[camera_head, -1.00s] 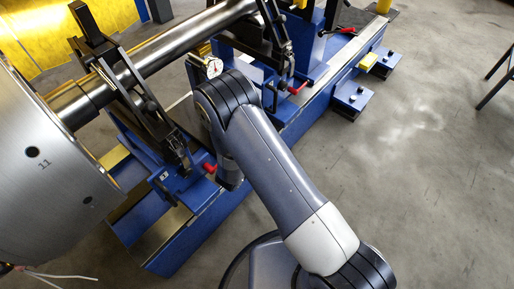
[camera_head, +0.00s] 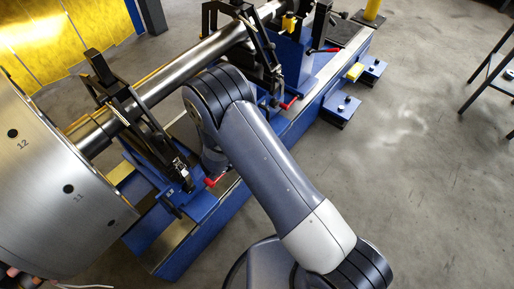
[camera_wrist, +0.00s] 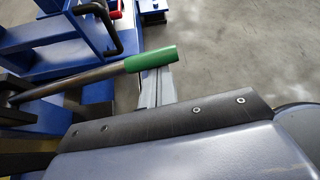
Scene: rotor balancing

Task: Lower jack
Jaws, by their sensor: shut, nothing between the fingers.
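A dark metal lever with a green grip (camera_wrist: 150,59) runs across the wrist view, from the left edge toward the middle. It looks like the jack's handle; the jack's body cannot be made out. Nothing is seen holding the green grip. The fingers of my gripper do not show in either view. In the head view my arm hides the place where my gripper is.
A large numbered steel rotor (camera_head: 45,175) with a shaft (camera_head: 165,80) rests across black-and-blue stands on a blue bed (camera_head: 190,245). Red handles (camera_head: 215,181) stick out near my arm. A dark table (camera_head: 490,80) stands at right. Open concrete floor lies between.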

